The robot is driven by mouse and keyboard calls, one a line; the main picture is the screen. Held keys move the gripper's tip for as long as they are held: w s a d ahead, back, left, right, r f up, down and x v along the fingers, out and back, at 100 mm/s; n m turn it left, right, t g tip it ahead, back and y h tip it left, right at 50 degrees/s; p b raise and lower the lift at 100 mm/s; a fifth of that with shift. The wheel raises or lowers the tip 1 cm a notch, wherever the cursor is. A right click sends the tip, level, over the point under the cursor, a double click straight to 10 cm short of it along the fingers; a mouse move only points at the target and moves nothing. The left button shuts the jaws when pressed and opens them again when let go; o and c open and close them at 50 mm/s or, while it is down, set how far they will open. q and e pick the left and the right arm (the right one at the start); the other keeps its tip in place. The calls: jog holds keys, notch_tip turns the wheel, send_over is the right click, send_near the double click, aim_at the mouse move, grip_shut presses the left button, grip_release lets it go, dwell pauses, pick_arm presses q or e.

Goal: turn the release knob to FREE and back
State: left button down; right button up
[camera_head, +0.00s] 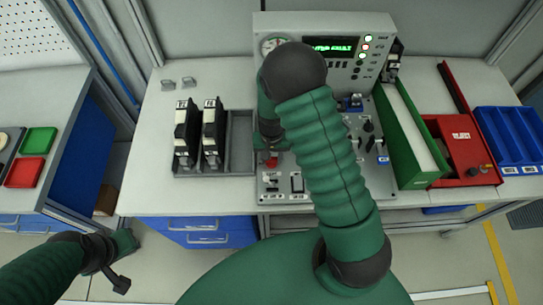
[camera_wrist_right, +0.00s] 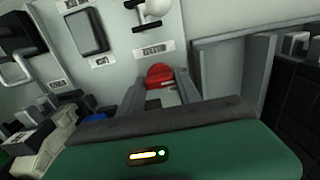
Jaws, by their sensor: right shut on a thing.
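The control panel (camera_head: 322,182) lies on the bench, with an upright console behind it. The release knob, a red knob (camera_head: 271,162), sits near the panel's left edge. It also shows between the fingertips in the right wrist view (camera_wrist_right: 160,72). My right gripper (camera_head: 270,142) reaches down over it and is shut on it. My right forearm hides much of the gripper and the panel's middle. The label by the knob is too small to read. My left gripper (camera_head: 122,262) is at the lower left, away from the bench; its finger opening does not show clearly.
The console display (camera_head: 330,48) shows green text, with lamps beside it. A grey rack (camera_head: 240,150) with black modules stands left of the panel. A green bin (camera_head: 408,140), a red box (camera_head: 462,150) and a blue tray (camera_head: 512,140) stand to the right. The bench's left front is clear.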

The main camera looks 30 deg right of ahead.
aim_at(271, 158)
jog(key=shift+w+m, duration=0.1)
jog(key=shift+m, duration=0.3)
grip_shut()
jog(key=m+p, duration=0.2)
jog(key=m, duration=0.3)
jog(key=shift+r+m, duration=0.1)
jog(key=shift+m, duration=0.3)
jog(key=m+p, duration=0.2)
jog(key=m, duration=0.3)
jog(key=shift+m, duration=0.4)
jog(key=o, duration=1.3)
grip_release()
notch_tip(271, 158, up, 16)
jog(key=shift+w+r, duration=0.1)
jog(key=shift+r, duration=0.15)
